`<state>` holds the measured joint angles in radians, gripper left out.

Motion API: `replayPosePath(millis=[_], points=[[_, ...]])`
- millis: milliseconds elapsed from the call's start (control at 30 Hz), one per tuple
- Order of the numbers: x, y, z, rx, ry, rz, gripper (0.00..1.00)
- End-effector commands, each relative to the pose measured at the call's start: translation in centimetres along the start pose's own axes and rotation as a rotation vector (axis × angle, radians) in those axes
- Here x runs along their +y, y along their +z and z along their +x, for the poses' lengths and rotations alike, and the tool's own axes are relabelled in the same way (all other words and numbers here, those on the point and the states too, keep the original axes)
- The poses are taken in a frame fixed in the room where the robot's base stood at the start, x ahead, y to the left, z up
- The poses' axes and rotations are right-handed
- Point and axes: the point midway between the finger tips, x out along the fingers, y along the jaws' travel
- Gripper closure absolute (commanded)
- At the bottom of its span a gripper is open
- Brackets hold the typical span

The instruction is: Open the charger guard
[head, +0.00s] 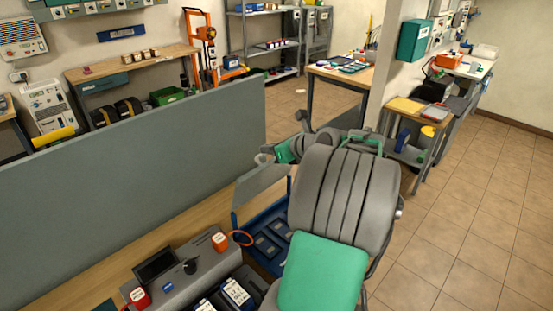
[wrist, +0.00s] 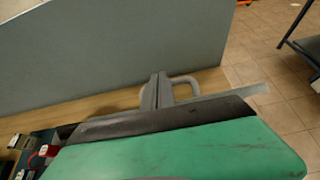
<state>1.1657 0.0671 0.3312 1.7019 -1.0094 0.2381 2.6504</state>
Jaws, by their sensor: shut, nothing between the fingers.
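The charger guard (head: 262,190) is a pale, see-through panel standing tilted up over the blue charger tray (head: 236,222), left of my arm. Dark battery packs lie in the tray, partly hidden by my arm. In the wrist view my gripper (wrist: 157,88) has its two grey fingers together, with nothing visible between them. A pale grey loop, perhaps the guard's handle (wrist: 186,82), shows right beside the fingers; I cannot tell whether they touch. A pale strip, apparently the guard's edge, runs right behind the green housing of my arm. In the head view my arm hides the fingertips.
A tall grey partition (head: 130,170) stands behind the wooden bench (head: 150,244). The tiled floor (head: 480,220) to the right is clear.

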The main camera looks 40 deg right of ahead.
Motion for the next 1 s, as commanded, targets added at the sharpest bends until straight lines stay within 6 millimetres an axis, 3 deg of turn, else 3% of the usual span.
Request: replayPosePath(millis=[267,1000], points=[[0.3,2.6,3.5,0.064,0.003,-0.006,1.00],[0.0,2.4,3.4,0.070,-0.002,-0.001,1.00]])
